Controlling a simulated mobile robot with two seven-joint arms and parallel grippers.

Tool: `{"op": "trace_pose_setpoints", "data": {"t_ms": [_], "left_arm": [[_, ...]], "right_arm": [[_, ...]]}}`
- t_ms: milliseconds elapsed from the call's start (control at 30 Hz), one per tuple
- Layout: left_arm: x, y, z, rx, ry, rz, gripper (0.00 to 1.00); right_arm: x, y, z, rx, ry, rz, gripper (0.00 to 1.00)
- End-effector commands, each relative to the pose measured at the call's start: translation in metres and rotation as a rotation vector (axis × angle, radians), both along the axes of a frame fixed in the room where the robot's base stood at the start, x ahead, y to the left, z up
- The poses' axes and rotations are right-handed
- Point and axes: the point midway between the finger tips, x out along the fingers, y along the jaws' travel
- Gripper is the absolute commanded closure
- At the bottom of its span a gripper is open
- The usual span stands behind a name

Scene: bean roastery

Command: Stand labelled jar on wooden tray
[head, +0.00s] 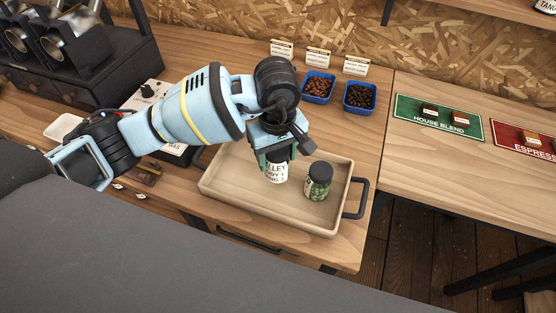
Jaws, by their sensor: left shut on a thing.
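My left gripper (276,156) points down over the wooden tray (226,186). It is shut on the labelled jar (277,173), whose white label with dark lettering shows below the fingers. The jar looks upright and is over the middle of the tray; I cannot tell whether its base touches the tray floor. The jar's top is hidden by the gripper. A dark green jar (318,182) stands upright in the tray just right of the held jar. My right gripper is not in view.
Two blue bins (319,87) (359,97) of beans stand behind the tray, with small cards behind them. A black machine (93,55) is at the back left. A green House Blend mat (438,117) and a red Espresso mat (526,142) lie on the right table.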

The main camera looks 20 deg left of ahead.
Motion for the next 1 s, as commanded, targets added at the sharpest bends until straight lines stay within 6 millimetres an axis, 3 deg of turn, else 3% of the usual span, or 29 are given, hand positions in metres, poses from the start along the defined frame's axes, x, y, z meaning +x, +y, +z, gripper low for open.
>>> {"op": "trace_pose_setpoints", "data": {"t_ms": [167,400,833,867,1000], "left_arm": [[0.010,0.001,0.000,-0.001,-0.001,0.002,0.74],[0.008,0.001,-0.033,0.000,0.000,0.000,0.74],[0.008,0.001,-0.040,0.001,-0.001,0.000,0.74],[0.008,0.001,-0.040,0.001,-0.001,0.000,0.41],[0.008,0.001,-0.039,0.001,-0.001,0.000,0.23]], "right_arm": [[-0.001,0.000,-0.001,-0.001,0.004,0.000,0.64],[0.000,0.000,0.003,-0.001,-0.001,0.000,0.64],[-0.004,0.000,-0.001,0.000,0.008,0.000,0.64],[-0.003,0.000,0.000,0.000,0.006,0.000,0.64],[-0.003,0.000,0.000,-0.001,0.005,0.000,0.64]]}}
